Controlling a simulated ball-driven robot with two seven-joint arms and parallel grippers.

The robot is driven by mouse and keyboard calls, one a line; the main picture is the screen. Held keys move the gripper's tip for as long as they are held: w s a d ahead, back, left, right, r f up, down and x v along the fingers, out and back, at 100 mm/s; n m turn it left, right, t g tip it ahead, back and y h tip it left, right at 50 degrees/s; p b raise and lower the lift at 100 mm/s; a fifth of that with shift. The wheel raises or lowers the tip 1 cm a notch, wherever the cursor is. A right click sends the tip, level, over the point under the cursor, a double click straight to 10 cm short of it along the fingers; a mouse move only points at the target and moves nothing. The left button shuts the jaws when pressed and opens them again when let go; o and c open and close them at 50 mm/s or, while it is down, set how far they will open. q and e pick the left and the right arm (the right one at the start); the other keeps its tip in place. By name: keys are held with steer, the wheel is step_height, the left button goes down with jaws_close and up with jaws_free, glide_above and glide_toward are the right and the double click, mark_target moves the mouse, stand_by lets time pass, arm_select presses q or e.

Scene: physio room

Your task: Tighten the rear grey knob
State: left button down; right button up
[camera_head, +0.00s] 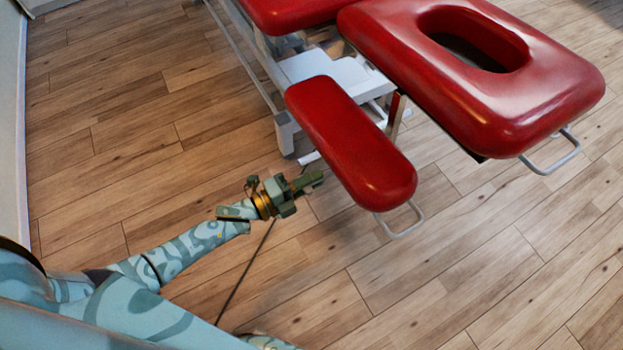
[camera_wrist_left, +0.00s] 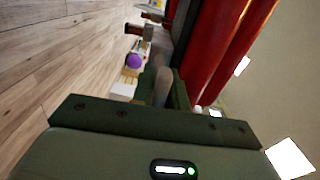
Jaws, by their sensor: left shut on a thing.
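My left gripper (camera_head: 312,181) reaches from the left to the near side of a red padded armrest (camera_head: 350,140) of the treatment table. In the left wrist view a rounded grey knob (camera_wrist_left: 163,84) sits between the two dark green fingers of this gripper (camera_wrist_left: 163,92), which are shut on it. In the head view the knob is hidden at the fingertips. A purple knob (camera_wrist_left: 134,61) shows beyond and to the left in the left wrist view. I cannot tell how tight the grey knob is. My right gripper is not in view.
The larger red headrest with an oval hole (camera_head: 568,88) stands to the right, with a metal handle (camera_head: 553,160) at its edge. Another handle (camera_head: 405,228) hangs under the armrest. The white table frame (camera_head: 288,135) stands behind. Wooden floor in front is clear.

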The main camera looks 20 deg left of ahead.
arm_select(q)
steer(key=shift+s+f, duration=0.1)
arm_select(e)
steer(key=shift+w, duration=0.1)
arm_select(q)
steer(key=c, duration=1.4)
jaws_free()
